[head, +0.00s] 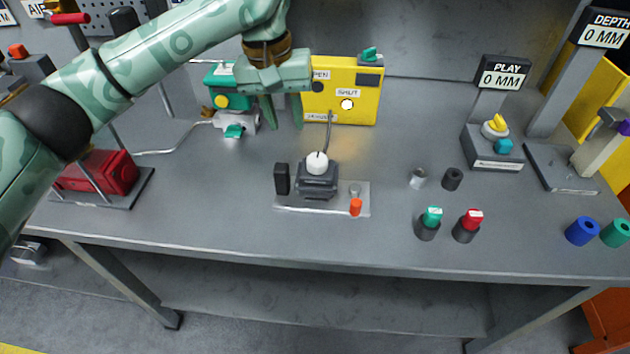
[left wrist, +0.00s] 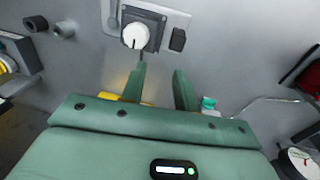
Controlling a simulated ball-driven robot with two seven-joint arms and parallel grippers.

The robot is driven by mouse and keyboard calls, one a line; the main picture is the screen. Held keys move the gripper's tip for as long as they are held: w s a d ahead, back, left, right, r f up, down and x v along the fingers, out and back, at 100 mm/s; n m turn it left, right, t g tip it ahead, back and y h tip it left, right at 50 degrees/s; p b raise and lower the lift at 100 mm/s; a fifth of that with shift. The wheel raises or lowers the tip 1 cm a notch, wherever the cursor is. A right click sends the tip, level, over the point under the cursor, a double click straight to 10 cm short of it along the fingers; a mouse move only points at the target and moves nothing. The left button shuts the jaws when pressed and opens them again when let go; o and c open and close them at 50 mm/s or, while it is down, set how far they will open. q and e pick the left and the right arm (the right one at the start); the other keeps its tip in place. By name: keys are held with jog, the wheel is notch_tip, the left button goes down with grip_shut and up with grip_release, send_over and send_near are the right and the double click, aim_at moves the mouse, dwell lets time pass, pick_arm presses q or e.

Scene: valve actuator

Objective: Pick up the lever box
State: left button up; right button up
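The lever box, as I take it, is a dark grey box (head: 317,183) with a white round knob and a thin stem, on a pale plate (head: 335,205) at the middle of the bench. It also shows at the top of the left wrist view (left wrist: 153,22). My left gripper (head: 283,126) is open and empty, behind and a little left of the box, apart from it. Its two green fingers (left wrist: 158,70) point toward the box in the left wrist view, with clear space between them. My right gripper is not in view.
A black block (head: 282,179) and an orange peg (head: 356,207) are on the plate beside the box. A yellow panel marked SHUT (head: 348,92) stands behind. A green and grey valve unit (head: 232,105) is at the left. Small capped cylinders (head: 428,224) stand at the right. The front bench strip is clear.

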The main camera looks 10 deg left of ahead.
aim_at(281, 165)
pick_arm(q)
jog(key=shift+y, duration=0.7)
jog(key=f, duration=0.2)
jog(key=a+f, duration=0.1)
jog(key=f, duration=0.4)
jog(key=shift+s+a, duration=0.25)
jog(key=shift+a, duration=0.1)
notch_tip(281, 165, down, 6)
jog(key=shift+d+r, duration=0.1)
jog(key=shift+r, duration=0.05)
grip_shut()
